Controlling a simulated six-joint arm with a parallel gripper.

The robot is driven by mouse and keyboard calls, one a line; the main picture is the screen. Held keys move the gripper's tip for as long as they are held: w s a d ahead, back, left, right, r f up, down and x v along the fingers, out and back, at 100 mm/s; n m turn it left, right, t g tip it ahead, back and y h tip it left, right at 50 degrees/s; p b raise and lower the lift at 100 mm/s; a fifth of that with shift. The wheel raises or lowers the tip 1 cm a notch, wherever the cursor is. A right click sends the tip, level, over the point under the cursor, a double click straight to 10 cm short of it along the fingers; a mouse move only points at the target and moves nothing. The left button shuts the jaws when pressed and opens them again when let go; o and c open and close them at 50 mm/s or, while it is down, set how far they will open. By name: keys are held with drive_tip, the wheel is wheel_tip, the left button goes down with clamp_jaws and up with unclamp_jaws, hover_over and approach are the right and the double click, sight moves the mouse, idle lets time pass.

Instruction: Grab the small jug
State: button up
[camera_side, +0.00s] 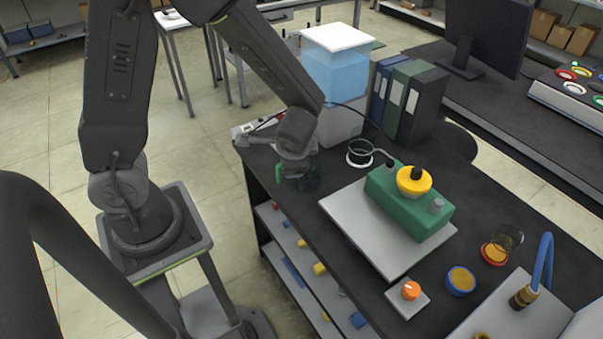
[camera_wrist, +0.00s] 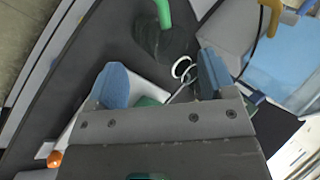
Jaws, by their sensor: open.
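The small jug (camera_side: 308,181) is dark, see-through glass with a green handle. It stands near the left edge of the dark bench in the side view, partly hidden under my gripper (camera_side: 297,158). In the wrist view the jug (camera_wrist: 172,45) is at top centre, its green handle (camera_wrist: 163,13) pointing to the top edge. My gripper (camera_wrist: 160,82) shows there as two blue-tipped fingers spread wide, with nothing held between them. The jug appears just beyond the fingertips. I cannot tell whether they touch it.
A green device (camera_side: 412,203) with a yellow top stands on a white plate, right of the jug. A glass vessel with a white ring (camera_side: 360,161) is behind. A water tank (camera_side: 337,75) and binders (camera_side: 412,98) stand farther back. An orange knob (camera_side: 411,290) is in front.

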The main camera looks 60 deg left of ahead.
drive_tip(key=x, duration=1)
drive_tip(key=shift+w+a+f, duration=0.1)
drive_tip(key=shift+w+a, duration=0.05)
drive_tip(key=shift+a, duration=0.1)
clamp_jaws()
idle(0.3)
